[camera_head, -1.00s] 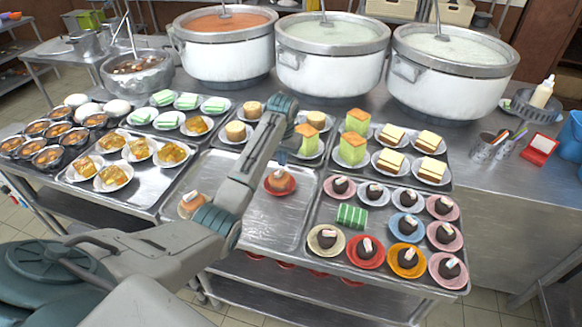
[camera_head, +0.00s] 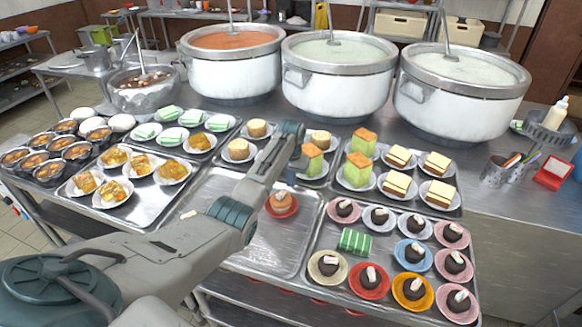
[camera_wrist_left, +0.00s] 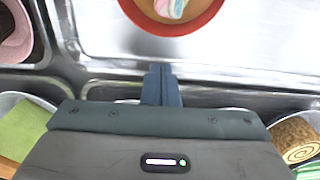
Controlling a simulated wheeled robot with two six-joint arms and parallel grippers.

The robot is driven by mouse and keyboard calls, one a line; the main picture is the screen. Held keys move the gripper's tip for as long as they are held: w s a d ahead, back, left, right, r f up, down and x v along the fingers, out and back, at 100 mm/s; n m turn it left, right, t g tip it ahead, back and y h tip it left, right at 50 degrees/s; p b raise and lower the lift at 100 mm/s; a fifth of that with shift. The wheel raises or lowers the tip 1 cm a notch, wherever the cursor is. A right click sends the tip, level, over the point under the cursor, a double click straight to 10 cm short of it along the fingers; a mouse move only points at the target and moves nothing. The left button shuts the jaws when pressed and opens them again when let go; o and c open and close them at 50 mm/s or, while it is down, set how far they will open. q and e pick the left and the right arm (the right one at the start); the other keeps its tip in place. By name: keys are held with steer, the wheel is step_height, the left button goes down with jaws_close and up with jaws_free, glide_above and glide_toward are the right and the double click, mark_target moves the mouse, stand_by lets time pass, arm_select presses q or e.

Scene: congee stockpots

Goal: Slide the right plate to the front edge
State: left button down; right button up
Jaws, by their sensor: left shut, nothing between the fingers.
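The right plate (camera_head: 283,212) is red and holds a round brown bun with a pale topping. It sits on a metal tray (camera_head: 262,243) in the front middle of the table. In the left wrist view the red plate (camera_wrist_left: 208,22) is at the top edge, partly cut off. My left gripper (camera_head: 296,172) is just behind the plate, with its dark blue fingers shut and empty. In the left wrist view its fingertips (camera_wrist_left: 161,70) are apart from the plate's rim. A second bun is almost wholly hidden behind my left forearm. My right gripper is not in view.
Behind are plates of green-and-orange cakes (camera_head: 359,170) and rolls (camera_head: 239,149). Large stockpots (camera_head: 338,90) stand at the back. The tray in front of the red plate looks clear.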

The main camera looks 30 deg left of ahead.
mark_target(281, 201)
arm_select(q)
steer(key=shift+s+d+p, duration=0.1)
steer(key=shift+s+p, duration=0.3)
steer(key=shift+s, duration=0.05)
steer(key=shift+s+d+p, duration=0.2)
steer(key=shift+s+p, duration=0.4)
steer(key=shift+s, duration=0.2)
steer(key=shift+s+d+p, duration=0.1)
steer(key=shift+s+p, duration=0.2)
steer(key=shift+s, duration=0.45)
steer(key=shift+d, duration=0.1)
steer(key=shift+f, duration=0.1)
